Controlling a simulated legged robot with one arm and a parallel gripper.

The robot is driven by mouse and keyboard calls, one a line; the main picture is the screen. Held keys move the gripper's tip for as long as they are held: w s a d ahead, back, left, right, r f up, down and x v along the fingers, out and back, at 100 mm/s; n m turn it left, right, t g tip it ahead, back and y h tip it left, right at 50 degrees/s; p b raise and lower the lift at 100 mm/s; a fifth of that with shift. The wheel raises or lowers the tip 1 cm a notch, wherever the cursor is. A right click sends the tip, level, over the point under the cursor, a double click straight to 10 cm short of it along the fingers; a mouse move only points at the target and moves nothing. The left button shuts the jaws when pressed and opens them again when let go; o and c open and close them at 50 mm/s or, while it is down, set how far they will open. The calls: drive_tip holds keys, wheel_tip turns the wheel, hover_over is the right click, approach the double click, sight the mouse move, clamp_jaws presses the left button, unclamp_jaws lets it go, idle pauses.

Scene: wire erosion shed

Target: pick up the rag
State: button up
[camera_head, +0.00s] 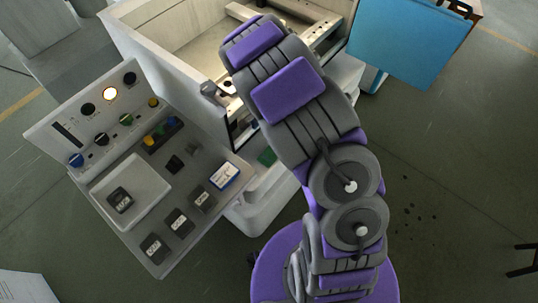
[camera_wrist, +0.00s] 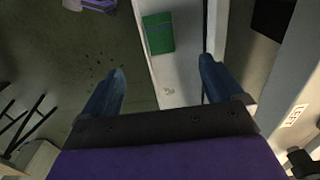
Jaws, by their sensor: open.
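A flat green rectangle (camera_wrist: 158,33), which may be the rag, lies on a pale ledge (camera_wrist: 180,75) in the wrist view; I cannot tell for sure that it is cloth. In the head view my gripper is hidden by my arm.
A control console (camera_head: 150,205) with knobs, buttons and small dark blocks stands left. A pale machine tank (camera_head: 165,70) with high walls is behind my arm, with a blue panel (camera_head: 410,40) to its right. Dark spots mark the floor (camera_head: 450,200) at right, which is mostly clear.

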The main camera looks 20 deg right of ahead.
drive_tip(key=b, duration=0.2)
hover_over(266, 157)
drive_tip(key=f, duration=1.1)
drive_tip(key=shift+w+d+f, duration=0.1)
drive_tip(key=shift+d+f, duration=0.1)
drive_tip(key=shift+d, duration=0.05)
drive_tip(key=shift+s+a+f+b, duration=0.15)
drive_tip(key=shift+f+b, duration=0.1)
drive_tip(key=shift+f, duration=1.25)
drive_tip(key=shift+s+a+f+b, duration=0.1)
drive_tip(key=shift+f+b, duration=0.15)
drive_tip(key=shift+f, duration=1.2)
drive_tip(key=shift+c, duration=0.3)
drive_tip(key=c, duration=1.2)
drive_tip(key=shift+o, duration=0.2)
drive_tip(key=shift+r, duration=0.15)
wheel_tip(266, 157, up, 10)
drive_tip(key=p, duration=0.1)
drive_tip(key=shift+p, duration=0.35)
